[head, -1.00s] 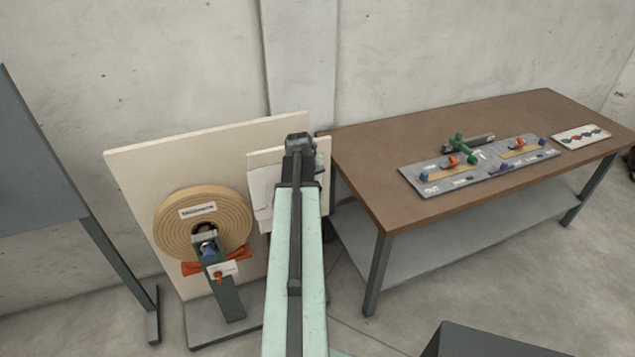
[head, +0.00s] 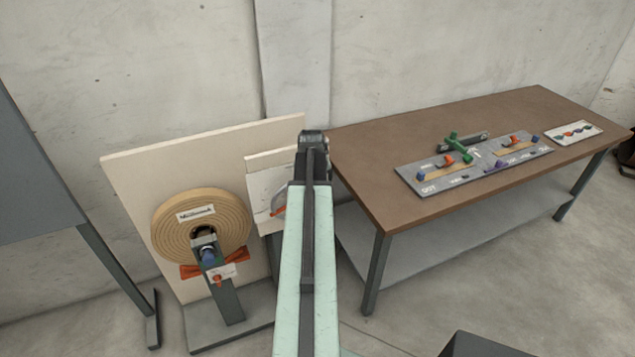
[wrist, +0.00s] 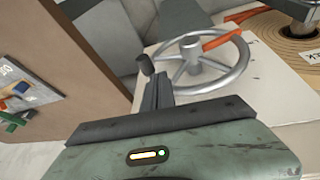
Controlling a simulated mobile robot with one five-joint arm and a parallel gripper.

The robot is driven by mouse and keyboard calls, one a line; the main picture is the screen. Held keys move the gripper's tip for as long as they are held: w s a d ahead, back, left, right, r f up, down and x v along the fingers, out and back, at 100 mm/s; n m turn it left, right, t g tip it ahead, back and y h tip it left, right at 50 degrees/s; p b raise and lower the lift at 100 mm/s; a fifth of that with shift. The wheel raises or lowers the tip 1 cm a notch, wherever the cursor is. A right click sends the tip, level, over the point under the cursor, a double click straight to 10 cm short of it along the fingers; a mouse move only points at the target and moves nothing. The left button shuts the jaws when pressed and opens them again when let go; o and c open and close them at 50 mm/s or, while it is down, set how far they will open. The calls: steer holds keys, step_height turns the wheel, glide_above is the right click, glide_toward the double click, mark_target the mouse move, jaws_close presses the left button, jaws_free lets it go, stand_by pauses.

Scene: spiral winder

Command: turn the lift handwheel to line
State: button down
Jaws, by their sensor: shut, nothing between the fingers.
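The lift handwheel (wrist: 205,65) is a silver spoked wheel in front of a pale panel, filling the upper middle of the wrist view. An orange bar (wrist: 222,40) lies across its far rim. A dark knob (wrist: 146,65) stands at its left side. My gripper (wrist: 157,88) is shut and empty, its fingers pointing at the wheel's left rim near the knob; whether they touch cannot be told. In the head view, only a sliver of the handwheel (head: 279,201) shows left of my arm, which hides the rest.
A tan spiral roll (head: 201,228) on a dark stand (head: 226,290) is left of the wheel, before a pale board (head: 135,190). A brown table (head: 370,170) at the right bears a grey control plate (head: 470,163) and a small white card (head: 573,132). Open floor lies in front.

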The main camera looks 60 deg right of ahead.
steer(key=d+p+v, duration=0.1)
steer(key=p+v, duration=0.8)
steer(key=v, duration=0.2)
steer(key=shift+s, duration=0.3)
